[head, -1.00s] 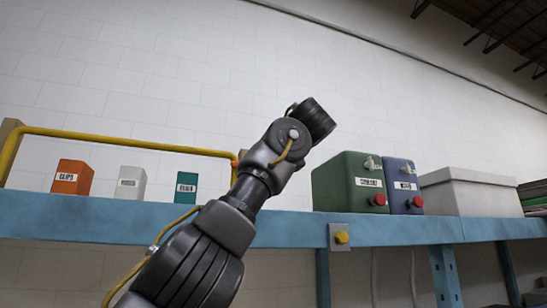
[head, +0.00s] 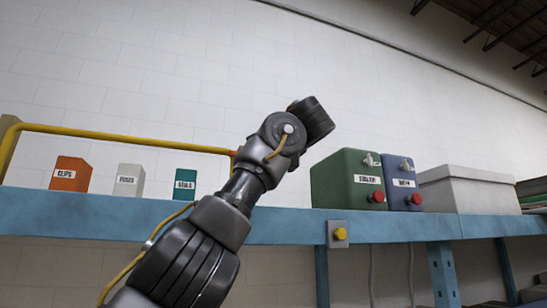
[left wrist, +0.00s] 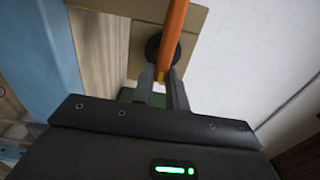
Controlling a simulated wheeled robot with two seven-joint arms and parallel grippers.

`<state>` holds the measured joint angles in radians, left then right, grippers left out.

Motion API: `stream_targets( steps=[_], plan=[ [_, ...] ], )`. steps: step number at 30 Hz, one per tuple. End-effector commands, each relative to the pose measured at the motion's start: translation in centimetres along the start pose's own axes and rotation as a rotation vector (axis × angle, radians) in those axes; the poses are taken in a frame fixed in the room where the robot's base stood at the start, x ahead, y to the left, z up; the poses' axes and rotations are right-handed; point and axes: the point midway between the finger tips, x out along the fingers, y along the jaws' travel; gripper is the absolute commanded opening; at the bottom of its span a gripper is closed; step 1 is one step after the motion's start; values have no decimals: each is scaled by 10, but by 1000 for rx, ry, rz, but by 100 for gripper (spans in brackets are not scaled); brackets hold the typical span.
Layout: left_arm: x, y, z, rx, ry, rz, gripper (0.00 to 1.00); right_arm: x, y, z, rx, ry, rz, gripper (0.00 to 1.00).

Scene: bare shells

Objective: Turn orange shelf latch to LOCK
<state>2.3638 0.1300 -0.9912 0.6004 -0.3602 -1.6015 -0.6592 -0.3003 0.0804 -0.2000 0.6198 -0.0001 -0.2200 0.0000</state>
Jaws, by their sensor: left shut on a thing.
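The orange latch (left wrist: 174,28) is a straight bar in the left wrist view. No LOCK marking can be read. In the head view my left arm reaches up in front of the shelf and its fingers are hidden. My right gripper is in neither view.
A blue shelf beam (head: 390,229) crosses the head view. On the shelf stand an orange box (head: 71,174), a white box (head: 129,180), a teal box (head: 185,184), a green case (head: 336,181), a blue case (head: 401,166) and a grey bin (head: 468,190). A yellow rail (head: 120,138) runs above the left boxes.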

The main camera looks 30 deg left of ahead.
Motion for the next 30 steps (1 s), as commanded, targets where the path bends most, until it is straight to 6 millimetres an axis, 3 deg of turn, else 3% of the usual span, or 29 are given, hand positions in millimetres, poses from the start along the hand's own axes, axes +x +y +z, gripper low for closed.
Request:
stream_targets(
  steps=[1, 2, 6, 17, 30],
  plan=[
    [0, 0, 0, 3, 0, 0, 0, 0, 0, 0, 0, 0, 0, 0],
    [0, 0, 0, 3, 0, 0, 18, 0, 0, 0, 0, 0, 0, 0],
    [0, 0, 0, 2, 0, 0, 36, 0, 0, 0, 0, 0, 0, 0],
    [-6, 1, -1, 0, 2, -1, 36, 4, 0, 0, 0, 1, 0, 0],
    [-85, 2, -1, 1, 2, -2, 36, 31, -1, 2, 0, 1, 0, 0]
  ],
)
